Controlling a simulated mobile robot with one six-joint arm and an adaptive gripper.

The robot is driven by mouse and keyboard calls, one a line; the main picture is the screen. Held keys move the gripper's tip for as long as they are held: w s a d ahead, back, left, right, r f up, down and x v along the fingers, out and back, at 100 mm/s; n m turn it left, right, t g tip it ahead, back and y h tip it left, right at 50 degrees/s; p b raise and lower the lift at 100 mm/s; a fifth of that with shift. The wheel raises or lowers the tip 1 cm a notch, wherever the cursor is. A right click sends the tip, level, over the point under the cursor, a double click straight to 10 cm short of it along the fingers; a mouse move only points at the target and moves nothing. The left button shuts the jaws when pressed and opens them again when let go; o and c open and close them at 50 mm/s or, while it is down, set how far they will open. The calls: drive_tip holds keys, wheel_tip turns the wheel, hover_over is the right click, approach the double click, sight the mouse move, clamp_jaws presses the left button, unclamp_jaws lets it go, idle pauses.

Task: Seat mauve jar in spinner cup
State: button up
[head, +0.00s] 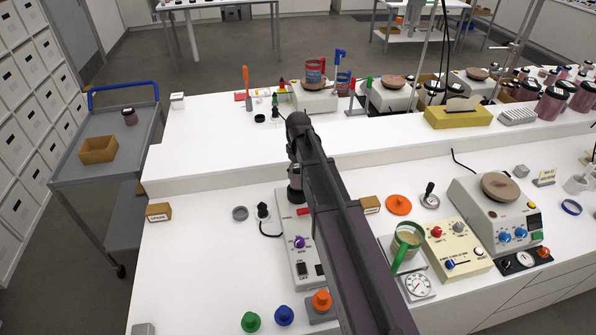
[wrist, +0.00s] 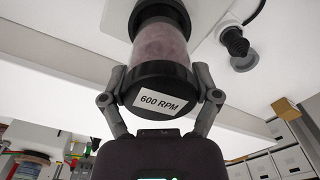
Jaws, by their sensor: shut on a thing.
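The mauve jar (wrist: 163,47) is in my gripper (wrist: 160,75), which is shut on its black lid, labelled "600 RPM". The fingers press the lid from both sides. In the head view the jar (head: 294,172) shows just left of my arm, above the grey spinner unit (head: 285,225). A dark spinner cup (head: 295,195) shows under the jar, and a black ring (wrist: 162,10) is at the jar's far end in the wrist view. The jar looks about upright and in line with the cup. My arm hides part of both, so I cannot tell how deep the jar sits.
A black plug (head: 262,211) and a grey ring (head: 240,213) lie left of the unit. Green (head: 251,321), blue (head: 284,316) and orange knobs stand in front. A raised shelf (head: 220,150) runs behind. A grey cart (head: 75,160) holds a wooden box and another jar.

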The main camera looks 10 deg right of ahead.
sight(298, 181)
drive_tip(key=shift+f+b, duration=0.3)
drive_tip(key=shift+f, duration=0.2)
drive_tip(key=shift+f+b, duration=2.15)
idle(1.9)
drive_tip(key=o, duration=1)
drive_tip(key=shift+r, duration=0.1)
wheel_tip(298, 181, up, 10)
drive_tip(key=p, duration=1)
drive_tip(key=shift+s, duration=0.1)
idle(0.7)
